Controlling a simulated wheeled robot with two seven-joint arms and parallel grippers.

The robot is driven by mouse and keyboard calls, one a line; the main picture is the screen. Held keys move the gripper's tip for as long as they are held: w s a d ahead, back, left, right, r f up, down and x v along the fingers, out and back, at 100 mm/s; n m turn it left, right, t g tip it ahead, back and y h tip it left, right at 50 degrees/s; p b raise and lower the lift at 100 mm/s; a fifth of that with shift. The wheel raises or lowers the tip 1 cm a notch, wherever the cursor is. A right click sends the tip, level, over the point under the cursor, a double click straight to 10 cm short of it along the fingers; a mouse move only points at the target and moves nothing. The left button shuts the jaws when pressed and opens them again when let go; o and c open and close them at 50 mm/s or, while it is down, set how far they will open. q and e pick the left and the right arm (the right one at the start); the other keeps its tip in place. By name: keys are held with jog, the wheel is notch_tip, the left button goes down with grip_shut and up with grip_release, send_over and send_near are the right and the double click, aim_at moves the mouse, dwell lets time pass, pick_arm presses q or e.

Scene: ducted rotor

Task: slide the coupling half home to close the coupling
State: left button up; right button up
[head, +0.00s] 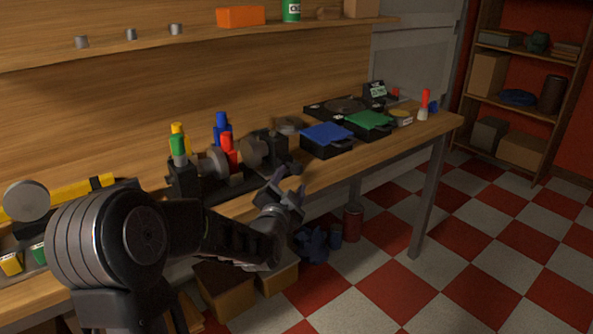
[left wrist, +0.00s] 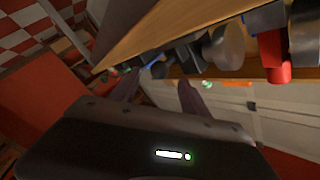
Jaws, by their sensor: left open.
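Two grey coupling discs stand on a dark fixture on the bench in the head view: a left coupling half (head: 216,163) and a right coupling half (head: 253,152), with a visible gap between them. The right half is against a dark block (head: 273,147). A red-capped part (head: 228,148) stands at the gap. My left gripper (head: 290,192) is open and empty, in front of the bench edge, nearer and lower right of the right half. In the left wrist view its fingers (left wrist: 157,92) are apart, with a disc (left wrist: 226,46) and red part (left wrist: 276,62) beyond. My right gripper is not seen.
Blue (head: 326,134) and green (head: 368,120) topped trays sit right of the fixture. Yellow, green and blue upright parts stand around its left end. The bench's front edge (head: 340,172) runs close to my left gripper. Open floor lies to the right.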

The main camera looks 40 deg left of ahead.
aim_at(295, 174)
pick_arm(q)
jog(key=x, duration=0.7)
jog(key=shift+d, duration=0.1)
jog(key=shift+c, duration=0.3)
jog(key=shift+s+f, duration=0.1)
jog(key=shift+f, duration=0.05)
jog(key=c, duration=1)
jog(key=shift+d, duration=0.1)
grip_shut()
